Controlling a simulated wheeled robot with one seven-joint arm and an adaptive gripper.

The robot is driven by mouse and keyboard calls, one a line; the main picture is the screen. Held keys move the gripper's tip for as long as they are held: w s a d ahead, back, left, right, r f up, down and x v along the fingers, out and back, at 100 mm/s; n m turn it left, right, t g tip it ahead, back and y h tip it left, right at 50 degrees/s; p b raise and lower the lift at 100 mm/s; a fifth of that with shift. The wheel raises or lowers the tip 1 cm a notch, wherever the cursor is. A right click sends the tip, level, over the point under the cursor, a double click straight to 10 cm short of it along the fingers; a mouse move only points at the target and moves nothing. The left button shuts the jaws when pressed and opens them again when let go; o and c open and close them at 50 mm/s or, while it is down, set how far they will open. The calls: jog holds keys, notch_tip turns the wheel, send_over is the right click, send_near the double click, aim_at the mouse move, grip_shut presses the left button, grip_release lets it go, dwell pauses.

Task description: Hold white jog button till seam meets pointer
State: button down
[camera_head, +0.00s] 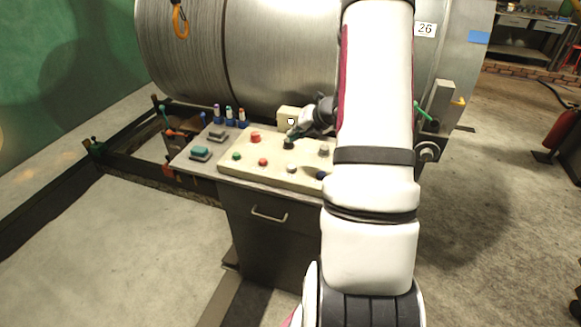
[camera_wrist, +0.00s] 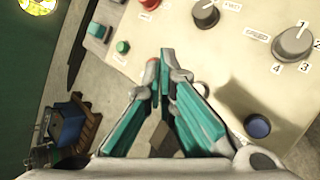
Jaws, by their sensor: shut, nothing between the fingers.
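The white jog button (camera_head: 292,168) sits in the front row of the cream control panel (camera_head: 228,170), between a red and a blue button. My gripper (camera_head: 291,134) is above the panel, near the black knob in the head view. In the wrist view its teal fingers (camera_wrist: 160,60) are shut and empty, their tips beside the front red button (camera_wrist: 150,71). The large metal drum (camera_head: 280,50) lies behind the panel, with a dark line around it. I cannot identify the pointer.
The panel also carries a green button (camera_wrist: 122,47), a black knob (camera_wrist: 206,14), a grey numbered knob (camera_wrist: 293,42) and a blue button (camera_wrist: 257,127). Small bottles (camera_head: 229,113) stand at the panel's back left. My arm hides the panel's right side.

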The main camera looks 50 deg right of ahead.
jog(key=b, duration=0.5)
send_over(294, 165)
notch_tip(294, 165, down, 8)
jog(key=shift+w+r, duration=0.15)
jog(key=shift+r, duration=0.1)
jog(key=shift+f+b, duration=0.3)
jog(key=shift+f, duration=0.2)
jog(key=shift+f, duration=0.1)
dwell(0.6)
jog(key=shift+f+b, duration=0.3)
jog(key=shift+b, duration=0.1)
jog(key=shift+f+b, duration=0.4)
jog(key=shift+f, duration=0.1)
dwell(4.7)
